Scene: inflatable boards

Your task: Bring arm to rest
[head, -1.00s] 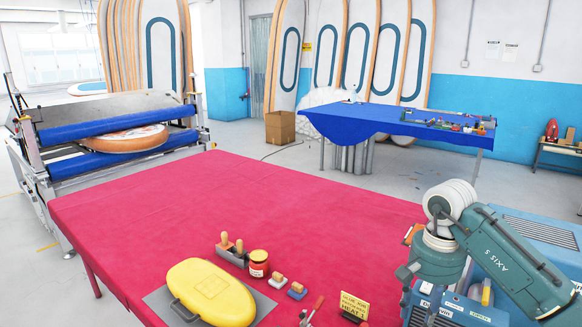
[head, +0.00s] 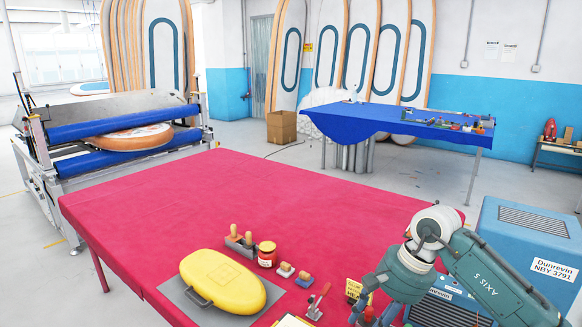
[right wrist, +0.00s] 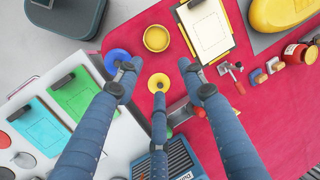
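My right arm (head: 480,270) comes in at the lower right of the head view, bent at the elbow, its hand hanging down by the red table's near right corner. In the right wrist view my right gripper (right wrist: 157,80) has its three dark blue fingers spread apart with nothing held between them. A small yellow disc (right wrist: 158,83) lies below, between the fingers in the picture. A blue disc (right wrist: 116,58) lies partly behind the left finger. My left arm and gripper are not in view.
The red table (head: 190,190) holds a yellow padded case (head: 225,280), a red jar (head: 267,253) and a clipboard (right wrist: 205,28). A white surface (right wrist: 40,150) with green and blue sheets lies beside it. A blue machine (head: 530,235) stands at right. The table's far left part is bare.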

